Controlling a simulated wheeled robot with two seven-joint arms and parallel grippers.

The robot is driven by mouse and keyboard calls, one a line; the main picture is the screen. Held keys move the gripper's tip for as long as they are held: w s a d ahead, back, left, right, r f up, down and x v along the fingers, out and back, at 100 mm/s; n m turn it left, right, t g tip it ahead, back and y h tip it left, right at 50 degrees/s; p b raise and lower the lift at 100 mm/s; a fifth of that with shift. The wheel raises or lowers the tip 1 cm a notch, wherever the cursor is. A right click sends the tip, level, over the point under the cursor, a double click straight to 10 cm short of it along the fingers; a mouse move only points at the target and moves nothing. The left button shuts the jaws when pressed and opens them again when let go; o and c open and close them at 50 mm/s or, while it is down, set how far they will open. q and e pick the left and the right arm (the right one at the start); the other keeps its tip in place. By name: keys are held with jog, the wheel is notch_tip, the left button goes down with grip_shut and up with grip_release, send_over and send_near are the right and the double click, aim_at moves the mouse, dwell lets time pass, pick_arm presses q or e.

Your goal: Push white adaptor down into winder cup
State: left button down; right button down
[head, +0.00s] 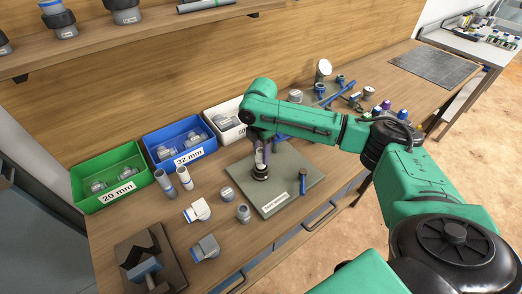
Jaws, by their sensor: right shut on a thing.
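My right gripper (262,155) points down over the grey-green board on the bench, shut on a small white piece that looks like the white adaptor (259,158). Fingers hide much of it. Directly below is a round dark cup (260,173), likely the winder cup, standing on the board (288,186). The adaptor's lower end appears at the cup's mouth; I cannot tell how deep it sits. My left gripper is out of view.
Green (110,198), blue (205,151) and white (221,138) bins line the wall. Loose fittings, including a white elbow (197,211), lie left of the board. A blue-handled tool (303,180) stands on its right. More fittings and a blue wrench (335,98) lie behind my arm.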

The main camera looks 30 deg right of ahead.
jog(key=shift+f, duration=0.15)
dwell(0.4)
jog(key=shift+f+p, duration=0.25)
jog(key=shift+p, duration=0.05)
jog(key=shift+f, duration=0.2)
jog(key=shift+f, duration=0.5)
jog(key=shift+f, duration=0.45)
dwell(0.8)
grip_release()
dwell(0.5)
